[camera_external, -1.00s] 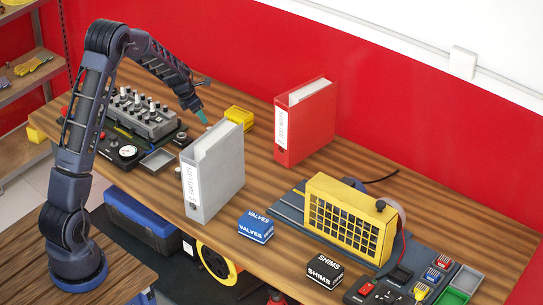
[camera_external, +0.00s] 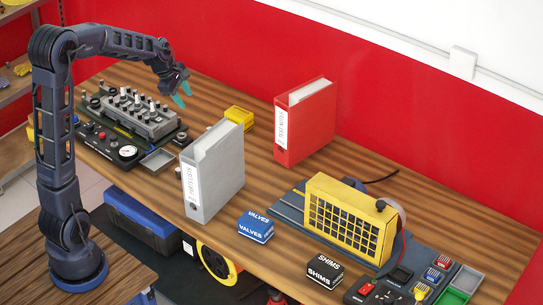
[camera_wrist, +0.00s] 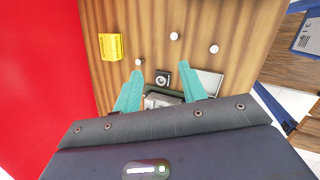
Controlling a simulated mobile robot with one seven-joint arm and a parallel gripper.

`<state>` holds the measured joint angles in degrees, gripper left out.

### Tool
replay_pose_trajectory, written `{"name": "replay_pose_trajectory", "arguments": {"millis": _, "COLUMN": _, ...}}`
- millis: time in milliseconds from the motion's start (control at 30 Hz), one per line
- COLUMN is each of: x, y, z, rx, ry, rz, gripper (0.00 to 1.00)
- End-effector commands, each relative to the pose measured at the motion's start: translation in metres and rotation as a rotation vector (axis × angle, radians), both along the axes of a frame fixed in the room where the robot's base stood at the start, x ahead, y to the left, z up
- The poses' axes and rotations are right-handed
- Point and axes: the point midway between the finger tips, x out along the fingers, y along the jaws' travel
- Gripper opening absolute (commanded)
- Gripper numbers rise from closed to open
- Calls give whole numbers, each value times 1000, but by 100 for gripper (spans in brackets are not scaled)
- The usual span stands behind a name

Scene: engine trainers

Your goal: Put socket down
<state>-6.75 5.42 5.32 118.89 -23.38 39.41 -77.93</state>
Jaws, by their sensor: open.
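My gripper (camera_external: 181,95) is open and raised above the table, behind the engine trainer's right end in the external view. Its two teal fingers are spread apart with nothing between their tips, and it also shows in the wrist view (camera_wrist: 160,80). Several small pale round pieces stand on the wood beyond the fingers, one on the right (camera_wrist: 214,49), one at the top (camera_wrist: 175,36). A dark block with a round top (camera_wrist: 162,77) shows between the fingers, lower down. I cannot tell which piece is the socket.
The engine trainer (camera_external: 100,140) with its grey tray (camera_external: 157,160) lies below my arm. A grey binder (camera_external: 213,172) and red binder (camera_external: 305,125) stand upright.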

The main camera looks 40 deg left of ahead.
Motion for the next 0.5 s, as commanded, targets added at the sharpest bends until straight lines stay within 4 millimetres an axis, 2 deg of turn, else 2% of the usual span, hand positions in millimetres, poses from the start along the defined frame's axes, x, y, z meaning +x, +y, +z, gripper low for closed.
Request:
{"name": "replay_pose_trajectory", "arguments": {"millis": 33, "x": -15, "y": -7, "z": 13, "rx": 26, "ry": -17, "rz": -67, "gripper": 42}}
{"name": "replay_pose_trajectory", "arguments": {"millis": 200, "x": -66, "y": -27, "z": 42, "rx": 131, "ry": -62, "rz": -320, "gripper": 42}}
{"name": "replay_pose_trajectory", "arguments": {"millis": 500, "x": -159, "y": -54, "z": 76, "rx": 330, "ry": -133, "rz": -755, "gripper": 42}}
